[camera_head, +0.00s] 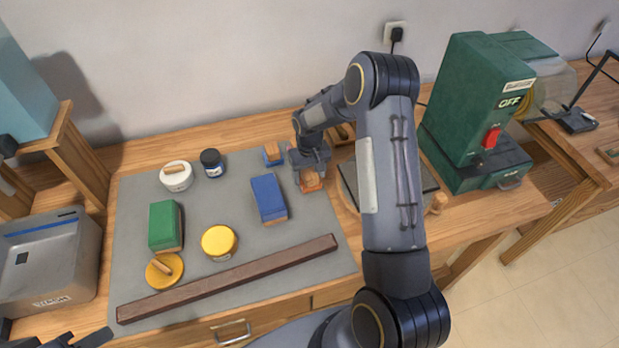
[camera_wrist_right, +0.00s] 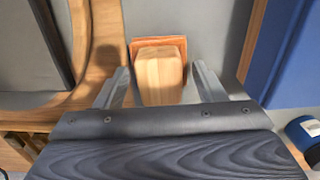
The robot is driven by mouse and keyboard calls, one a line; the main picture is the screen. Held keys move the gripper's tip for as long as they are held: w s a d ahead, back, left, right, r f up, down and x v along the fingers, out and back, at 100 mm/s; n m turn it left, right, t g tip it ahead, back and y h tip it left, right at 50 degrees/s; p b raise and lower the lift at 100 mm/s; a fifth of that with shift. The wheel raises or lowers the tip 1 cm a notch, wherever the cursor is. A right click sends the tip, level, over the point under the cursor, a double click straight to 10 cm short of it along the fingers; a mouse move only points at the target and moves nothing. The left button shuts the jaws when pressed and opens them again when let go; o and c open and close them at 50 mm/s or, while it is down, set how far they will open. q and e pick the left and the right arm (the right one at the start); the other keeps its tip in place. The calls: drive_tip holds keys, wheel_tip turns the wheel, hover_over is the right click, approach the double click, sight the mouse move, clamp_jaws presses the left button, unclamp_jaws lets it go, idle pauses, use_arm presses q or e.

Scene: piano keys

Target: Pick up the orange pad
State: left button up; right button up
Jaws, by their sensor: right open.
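The orange pad (camera_head: 312,182) lies at the right part of the grey mat, partly hidden by my right gripper in the head view. In the right wrist view the orange pad (camera_wrist_right: 178,43) has a pale wooden block handle (camera_wrist_right: 160,72) on top. My right gripper (camera_head: 308,166) is over it. In the right wrist view the right gripper (camera_wrist_right: 162,78) is open, with one finger on each side of the handle. I cannot tell whether they touch it. My left gripper (camera_head: 78,341) shows only in part at the bottom left edge.
A blue block (camera_head: 267,196) lies left of the pad, and a blue piece with a wooden top (camera_head: 272,153) lies behind it. A long brown bar (camera_head: 230,277) crosses the front of the mat (camera_head: 130,230). A green machine (camera_head: 470,110) stands on the right.

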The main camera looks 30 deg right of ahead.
drive_tip(key=c, duration=1.1)
drive_tip(key=shift+r+b, duration=0.4)
drive_tip(key=shift+r, duration=0.1)
drive_tip(key=shift+s+a+r+b, duration=0.75)
drive_tip(key=shift+s+a+r, duration=0.3)
drive_tip(key=shift+s+r, duration=1)
drive_tip(key=shift+s+a+r+b, duration=0.75)
drive_tip(key=shift+s+a+r, duration=0.35)
drive_tip(key=shift+s+r, duration=1)
drive_tip(key=shift+s+a+r+b, duration=0.75)
drive_tip(key=shift+s+a+r, duration=0.3)
drive_tip(key=shift+s+r, duration=1)
drive_tip(key=shift+s+f, duration=0.1)
drive_tip(key=shift+f, duration=0.05)
